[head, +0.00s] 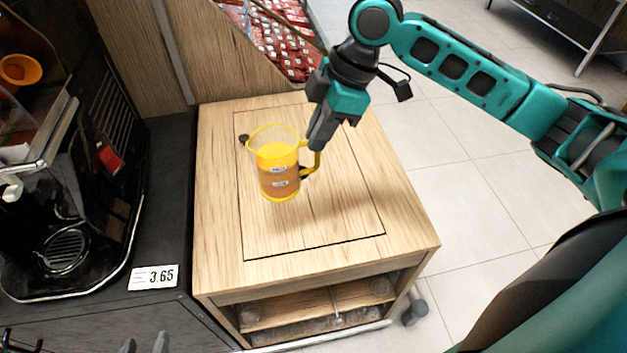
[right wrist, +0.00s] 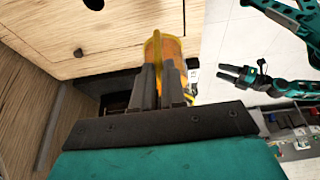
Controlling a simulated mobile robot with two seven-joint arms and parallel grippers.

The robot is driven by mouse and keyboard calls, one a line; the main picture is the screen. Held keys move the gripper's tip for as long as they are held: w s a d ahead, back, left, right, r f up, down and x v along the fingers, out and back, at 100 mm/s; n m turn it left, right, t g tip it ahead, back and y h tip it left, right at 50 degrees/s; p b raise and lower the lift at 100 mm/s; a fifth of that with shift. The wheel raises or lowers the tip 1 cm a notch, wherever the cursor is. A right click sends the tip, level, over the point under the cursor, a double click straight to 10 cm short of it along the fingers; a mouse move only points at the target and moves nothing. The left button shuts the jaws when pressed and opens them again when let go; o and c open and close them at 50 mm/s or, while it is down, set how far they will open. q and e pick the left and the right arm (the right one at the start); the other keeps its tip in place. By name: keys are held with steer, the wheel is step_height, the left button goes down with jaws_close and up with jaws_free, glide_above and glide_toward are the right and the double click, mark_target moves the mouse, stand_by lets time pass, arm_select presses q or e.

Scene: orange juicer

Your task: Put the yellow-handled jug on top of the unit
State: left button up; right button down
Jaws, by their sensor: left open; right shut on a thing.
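The yellow-handled jug (head: 278,180) is clear with a yellow rim, handle and base, and has orange contents. It is upright over the wooden top of the unit (head: 340,235). My right gripper (head: 312,158) is shut on its handle from the right. A shadow lies to the jug's right; I cannot tell for sure whether its base touches the top. In the right wrist view the jug (right wrist: 163,55) is partly hidden behind the fingers. My left gripper (head: 144,345) shows only its fingertips at the bottom edge, apart and empty; it also shows in the right wrist view (right wrist: 238,76).
A black juicer machine (head: 62,200) stands on a dark counter at the left, with a price tag (head: 153,277) at its front. Red packets (head: 285,45) lie behind the unit. The unit's top around the jug is clear, and floor tiles lie to the right.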

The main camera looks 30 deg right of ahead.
step_height(320, 180, down, 14)
steer(key=b, duration=0.2)
steer(key=shift+f, duration=0.2)
steer(key=c, duration=1.6)
jaws_free()
steer(key=shift+f, duration=0.2)
steer(key=shift+c, duration=0.2)
steer(key=o, duration=0.5)
steer(key=shift+c, duration=0.2)
steer(key=p+v, duration=0.1)
steer(key=v, duration=1.1)
steer(key=shift+r+p, duration=0.2)
steer(key=shift+p, duration=0.15)
